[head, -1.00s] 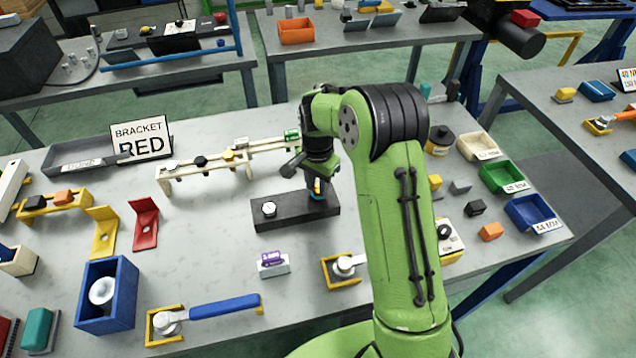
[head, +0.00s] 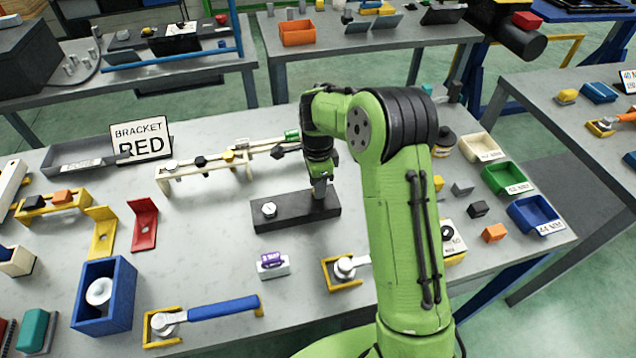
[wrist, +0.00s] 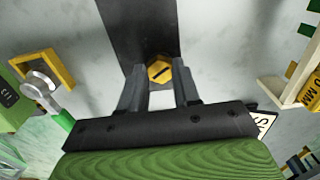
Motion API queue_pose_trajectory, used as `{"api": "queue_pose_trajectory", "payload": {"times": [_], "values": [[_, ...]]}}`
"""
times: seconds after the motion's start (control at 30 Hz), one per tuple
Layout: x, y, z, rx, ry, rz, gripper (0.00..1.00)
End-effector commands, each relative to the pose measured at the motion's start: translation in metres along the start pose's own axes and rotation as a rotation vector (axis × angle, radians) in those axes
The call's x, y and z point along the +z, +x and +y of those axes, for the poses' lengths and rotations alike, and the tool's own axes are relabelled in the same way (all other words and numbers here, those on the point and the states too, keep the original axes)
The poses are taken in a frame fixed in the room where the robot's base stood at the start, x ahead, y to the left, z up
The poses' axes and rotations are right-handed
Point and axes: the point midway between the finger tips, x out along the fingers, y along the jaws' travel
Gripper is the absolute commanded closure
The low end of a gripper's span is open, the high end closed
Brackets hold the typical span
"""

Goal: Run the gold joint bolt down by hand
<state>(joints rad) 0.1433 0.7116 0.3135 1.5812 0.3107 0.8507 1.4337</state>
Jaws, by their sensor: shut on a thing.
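The gold joint bolt (wrist: 160,70) shows in the wrist view as a yellow hex head with a dark slot. It sits at the end of a dark bar (wrist: 140,25). My gripper (wrist: 159,88) has a finger on each side of the head and is shut on it. In the head view my gripper (head: 320,192) points down over the right end of the dark bar (head: 290,214) and hides the gold bolt. A silver round bolt (head: 269,209) stands at the bar's left end. How deep the gold bolt sits cannot be told.
A cream rack (head: 205,166) with coloured pieces stands behind the bar. A purple piece on a white block (head: 272,264) and wrenches in yellow cradles (head: 163,325) lie in front. Coloured bins (head: 502,177) are at right. Bare table surrounds the bar.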

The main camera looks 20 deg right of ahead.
Motion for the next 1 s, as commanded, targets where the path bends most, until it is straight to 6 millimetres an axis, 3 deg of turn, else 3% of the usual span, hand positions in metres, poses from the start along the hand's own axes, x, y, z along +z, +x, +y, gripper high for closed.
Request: {"api": "queue_pose_trajectory", "payload": {"times": [0.5, 0.53, 0.7, 1.0], "values": [[0.0021, -0.0043, -0.0037, -0.016, 0.016, -0.003, 0.99], [0.0021, -0.0043, -0.0037, -0.016, 0.016, -0.003, 0.67], [0.0014, -0.003, -0.0026, -0.011, 0.017, -0.002, 0.43], [0.0006, -0.0041, -0.0013, -0.005, 0.018, -0.001, 0.43]]}}
